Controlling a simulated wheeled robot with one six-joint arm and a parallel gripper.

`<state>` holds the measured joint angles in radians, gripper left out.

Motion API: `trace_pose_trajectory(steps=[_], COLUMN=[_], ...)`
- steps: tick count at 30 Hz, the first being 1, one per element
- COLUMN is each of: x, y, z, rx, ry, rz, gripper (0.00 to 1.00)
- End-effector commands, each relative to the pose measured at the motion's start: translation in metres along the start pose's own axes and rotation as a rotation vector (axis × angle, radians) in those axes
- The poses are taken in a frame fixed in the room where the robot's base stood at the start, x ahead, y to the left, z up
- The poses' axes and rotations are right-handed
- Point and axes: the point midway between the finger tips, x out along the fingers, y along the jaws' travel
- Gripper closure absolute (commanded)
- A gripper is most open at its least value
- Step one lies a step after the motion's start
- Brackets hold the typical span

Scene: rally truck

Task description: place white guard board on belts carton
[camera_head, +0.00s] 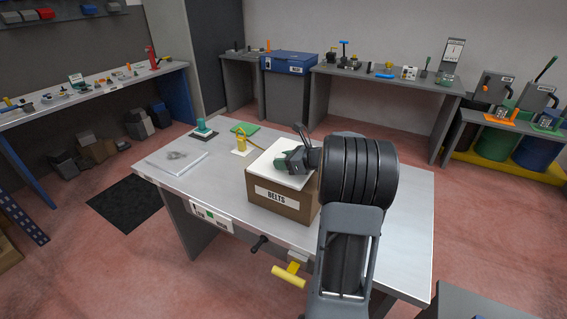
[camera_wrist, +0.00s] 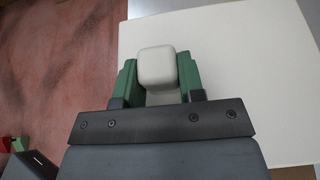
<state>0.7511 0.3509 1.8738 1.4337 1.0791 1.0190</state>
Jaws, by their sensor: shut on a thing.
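The white guard board (camera_head: 262,165) lies flat over the top of the brown carton labelled BELTS (camera_head: 282,206) on the grey workbench. I see no clear gap between board and carton, though my arm hides the right side. My gripper (camera_head: 291,160) is above the board, its green fingers shut on a pale rounded knob. In the wrist view my gripper (camera_wrist: 157,78) has the knob (camera_wrist: 157,66) between its fingers. The white board (camera_wrist: 250,70) spreads under and to the right of them, with red floor past its left edge.
On the workbench (camera_head: 400,230), left of and behind the carton, are a pale flat sheet (camera_head: 177,157), a teal tool (camera_head: 203,131), a green pad (camera_head: 245,128) and a yellow item (camera_head: 241,142). A yellow handle (camera_head: 289,277) sticks out at the front edge. The bench's right side is bare.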

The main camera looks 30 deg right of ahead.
Motion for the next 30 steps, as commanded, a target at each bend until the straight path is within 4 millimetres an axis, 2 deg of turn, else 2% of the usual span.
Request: trace_pose_trajectory(steps=[4,17,18,25,30], x=[0.003,0.006,0.005,0.005,0.005], y=[-0.001,-0.001,-0.001,-0.001,-0.001], z=[-0.009,-0.014,-0.013,-0.013,-0.013], rx=[0.000,-0.002,-0.001,-0.001,-0.001], ry=[0.000,-0.001,0.000,0.000,0.000], rz=[-0.001,-0.001,-0.001,-0.001,-0.001], gripper=[0.93,0.93,0.60,0.39,0.39])
